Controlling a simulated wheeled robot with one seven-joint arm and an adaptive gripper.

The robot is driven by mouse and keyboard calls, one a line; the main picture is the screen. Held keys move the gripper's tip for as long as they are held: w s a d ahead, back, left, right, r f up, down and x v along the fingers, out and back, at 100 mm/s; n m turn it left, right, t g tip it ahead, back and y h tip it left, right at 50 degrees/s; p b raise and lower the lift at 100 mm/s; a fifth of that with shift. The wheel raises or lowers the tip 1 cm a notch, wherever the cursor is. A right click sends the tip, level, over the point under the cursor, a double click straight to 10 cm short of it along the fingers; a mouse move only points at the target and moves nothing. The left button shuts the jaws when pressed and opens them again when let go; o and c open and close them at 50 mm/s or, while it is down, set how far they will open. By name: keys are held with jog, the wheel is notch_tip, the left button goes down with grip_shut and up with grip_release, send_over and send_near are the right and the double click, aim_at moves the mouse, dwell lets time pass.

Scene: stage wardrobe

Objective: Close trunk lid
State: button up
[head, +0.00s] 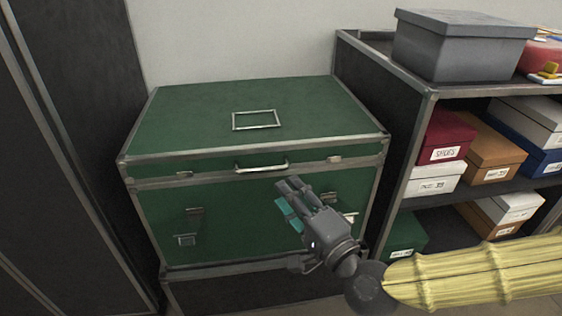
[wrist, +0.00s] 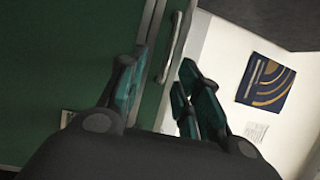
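The green trunk (head: 255,215) has metal edges and stands on a dark base. Its lid (head: 190,120) lies down over the body, with no clear gap along the front in the head view. A metal handle (head: 262,166) is on the lid's front edge and also shows in the wrist view (wrist: 170,50). Latches (head: 195,220) hang on the front. My gripper (head: 287,194) is in front of the trunk, below and right of the handle, pointing up and left. In the wrist view, its fingers (wrist: 160,90) are apart with nothing held. I cannot tell whether they touch the trunk.
A dark shelf unit (head: 380,62) with several boxes stands close on the right; a grey box (head: 460,45) is on top. A dark cabinet (head: 75,110) stands on the left. The wrist view shows a pale surface (wrist: 222,50) with a blue patterned sheet (wrist: 264,83).

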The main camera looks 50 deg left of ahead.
jog(key=v, duration=0.6)
jog(key=shift+d+f, duration=0.1)
jog(key=shift+f, duration=0.1)
dwell(0.4)
jog(key=s+d+f+g+h, duration=0.1)
jog(key=d+f+h, duration=0.55)
jog(key=f, duration=0.95)
jog(key=s+d+f+h, duration=0.1)
jog(key=d+f+h, duration=0.2)
jog(key=d+f, duration=1)
jog(key=s+d+f+n+g+h, duration=0.1)
jog(key=s+d+f+h, duration=0.15)
jog(key=d+f, duration=0.55)
jog(key=s+d+f+g+h+p, duration=0.1)
jog(key=s+d+f+h, duration=0.2)
jog(key=d, duration=0.9)
jog(key=s+d+f+n+g+h, duration=0.1)
jog(key=d+f+h, duration=0.2)
jog(key=d+f, duration=0.55)
notch_tip(320, 180, up, 40)
jog(key=d+p, duration=0.1)
jog(key=p, duration=3.7)
jog(key=shift+d+f, duration=0.2)
jog(key=shift+d, duration=0.1)
jog(key=shift+s, duration=0.1)
